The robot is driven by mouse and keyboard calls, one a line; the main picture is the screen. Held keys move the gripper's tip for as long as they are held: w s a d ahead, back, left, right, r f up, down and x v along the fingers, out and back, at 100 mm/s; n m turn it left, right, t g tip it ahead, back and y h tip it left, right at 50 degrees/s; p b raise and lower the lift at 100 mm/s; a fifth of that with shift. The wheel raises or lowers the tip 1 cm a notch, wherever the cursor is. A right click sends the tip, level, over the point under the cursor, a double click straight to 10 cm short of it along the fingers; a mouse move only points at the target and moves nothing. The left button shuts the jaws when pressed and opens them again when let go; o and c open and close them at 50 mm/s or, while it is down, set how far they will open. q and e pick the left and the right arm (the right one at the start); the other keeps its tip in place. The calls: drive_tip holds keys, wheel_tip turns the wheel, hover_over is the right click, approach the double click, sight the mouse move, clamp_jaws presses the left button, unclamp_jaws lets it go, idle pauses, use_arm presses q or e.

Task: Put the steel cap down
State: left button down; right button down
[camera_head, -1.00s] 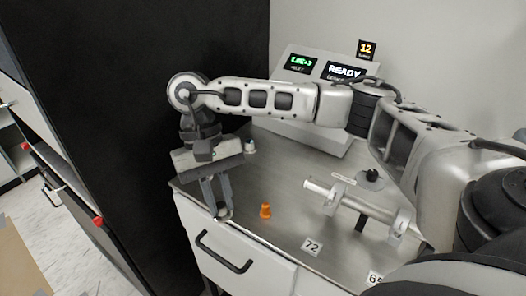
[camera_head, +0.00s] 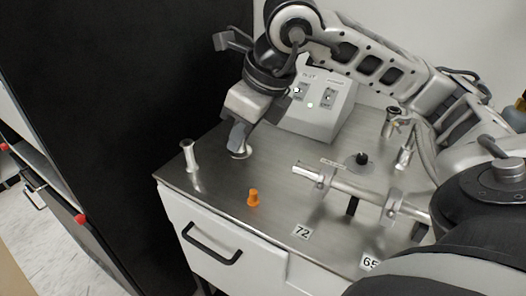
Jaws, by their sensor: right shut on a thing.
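My right gripper (camera_head: 237,138) reaches down from the top centre over the back left part of the steel worktop (camera_head: 276,222). It is shut on a small, pale, round metal piece, seemingly the steel cap (camera_head: 241,154), at its fingertips. The fingers hide much of the cap, and I cannot tell whether it touches the worktop. My left gripper is not in view.
A flared metal post (camera_head: 190,156) stands left of the gripper. An orange peg (camera_head: 253,198) stands nearer the front edge. A metal bar assembly (camera_head: 352,188) lies at right, and a grey control box (camera_head: 318,105) stands behind. Bare worktop lies between.

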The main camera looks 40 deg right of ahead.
drive_tip(key=m, duration=0.1)
drive_tip(key=m+h, duration=0.1)
drive_tip(key=d+r+m, duration=0.1)
drive_tip(key=m, duration=0.1)
drive_tip(key=shift+s+h, duration=0.3)
drive_tip(key=shift+h, duration=0.1)
drive_tip(key=w+d+f+m+b, duration=0.1)
drive_tip(key=w+d+f, duration=0.1)
drive_tip(key=d, duration=0.1)
drive_tip(key=w+d+f+m+b, duration=0.1)
drive_tip(key=w+d+f, duration=0.2)
drive_tip(key=d, duration=0.1)
drive_tip(key=w+d+f+m+h+b, duration=0.1)
drive_tip(key=w+d+f, duration=0.1)
drive_tip(key=w+d, duration=0.1)
drive_tip(key=shift+d+f+m+b, duration=0.25)
drive_tip(key=shift+d+m+b, duration=0.05)
drive_tip(key=shift+d+m, duration=0.1)
drive_tip(key=shift+w+d+f, duration=0.25)
drive_tip(key=shift+f, duration=0.3)
wheel_tip(320, 180, down, 3)
drive_tip(key=shift+w+d+f, duration=0.1)
drive_tip(key=shift+d, duration=0.05)
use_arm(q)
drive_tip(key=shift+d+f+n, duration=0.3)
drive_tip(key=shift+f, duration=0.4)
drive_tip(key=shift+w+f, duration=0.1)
use_arm(e)
drive_tip(key=shift+f, duration=0.15)
